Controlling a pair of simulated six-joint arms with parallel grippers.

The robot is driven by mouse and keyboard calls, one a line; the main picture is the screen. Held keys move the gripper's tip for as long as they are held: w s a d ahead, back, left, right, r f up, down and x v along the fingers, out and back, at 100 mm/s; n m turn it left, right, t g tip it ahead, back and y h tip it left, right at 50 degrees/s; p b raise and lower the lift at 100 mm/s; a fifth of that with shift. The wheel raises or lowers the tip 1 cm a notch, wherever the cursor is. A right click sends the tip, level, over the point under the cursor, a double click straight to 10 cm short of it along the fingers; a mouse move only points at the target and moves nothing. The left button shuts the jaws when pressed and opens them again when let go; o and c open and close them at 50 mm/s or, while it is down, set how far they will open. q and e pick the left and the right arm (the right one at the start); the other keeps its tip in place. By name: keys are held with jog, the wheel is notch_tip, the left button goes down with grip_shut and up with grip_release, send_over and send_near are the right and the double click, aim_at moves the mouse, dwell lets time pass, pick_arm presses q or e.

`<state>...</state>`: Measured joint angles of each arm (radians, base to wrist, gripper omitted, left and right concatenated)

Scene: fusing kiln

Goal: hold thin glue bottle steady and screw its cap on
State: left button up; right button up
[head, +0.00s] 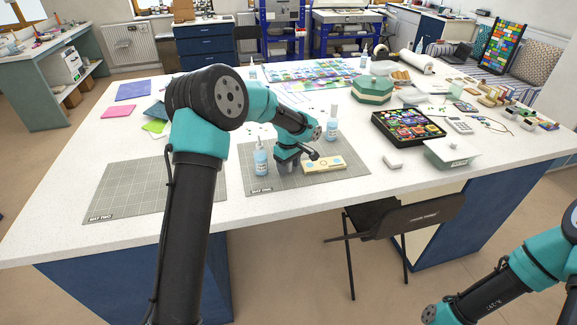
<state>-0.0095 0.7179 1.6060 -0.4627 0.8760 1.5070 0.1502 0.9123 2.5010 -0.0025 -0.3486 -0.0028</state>
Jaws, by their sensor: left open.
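A small bottle of pale blue liquid (261,161) stands upright on the right-hand grey cutting mat (243,185). A similar slim bottle (332,128) stands upright near the back of the same mat. The labels are too small to tell which is the thin glue. My left gripper (289,166) is open and low over the mat, between the two bottles and just right of the front one. I cannot make out a loose cap. My right arm shows at the lower right, with its gripper outside the view.
A cream and yellow box (323,164) lies on the mat, close right of my left gripper. A black tray of coloured glass (408,129) and a lidded white container (451,152) stand further right. The left mat (135,190) is bare. A chair (395,218) stands before the table.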

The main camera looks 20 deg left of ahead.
pick_arm(q)
jog(key=shift+c, duration=0.5)
jog(key=c, duration=0.9)
jog(key=shift+r, duration=0.15)
jog(key=shift+r, duration=1.5)
jog(key=shift+s+d+r, duration=0.1)
jog(key=shift+s+r, duration=0.1)
jog(key=s+d, duration=0.2)
jog(key=s, duration=0.2)
jog(key=s+d+r, duration=0.1)
jog(key=s+d, duration=0.1)
jog(key=s, duration=0.3)
jog(key=s+d, duration=0.2)
jog(key=s, duration=0.3)
jog(key=shift+s+d+r, duration=0.1)
jog(key=shift+d+r, duration=0.1)
